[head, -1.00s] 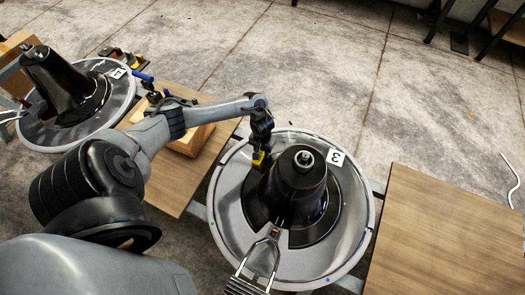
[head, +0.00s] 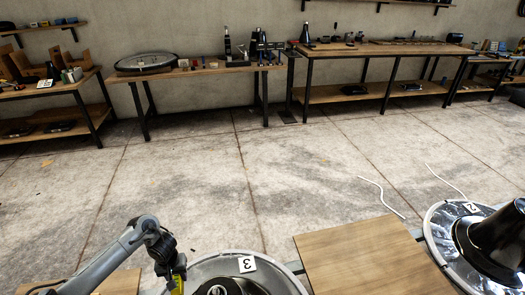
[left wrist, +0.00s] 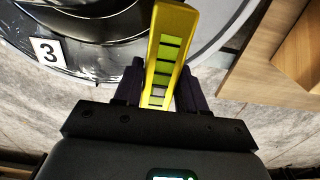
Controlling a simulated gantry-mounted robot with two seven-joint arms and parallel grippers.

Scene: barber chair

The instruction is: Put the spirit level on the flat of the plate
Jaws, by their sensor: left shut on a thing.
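The yellow spirit level (left wrist: 168,55) with green windows is between the fingers of my left gripper (left wrist: 158,88) in the left wrist view. The jaws are shut on it. In the head view my left gripper (head: 172,268) is at the bottom edge, at the left side of the round metal plate (head: 212,264) marked 3, and only part of the level (head: 178,284) shows. In the left wrist view the level extends over the plate (left wrist: 72,76). I cannot tell whether it touches the plate. A black cone rises from the plate's middle, mostly cut off in the head view. My right gripper is not in view.
A wooden board (head: 365,262) lies right of plate 3. Another round plate (head: 438,226) marked 2 with a black cone (head: 497,240) stands at the far right. White cords (head: 383,195) lie on the open floor. Workbenches (head: 205,71) line the back wall.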

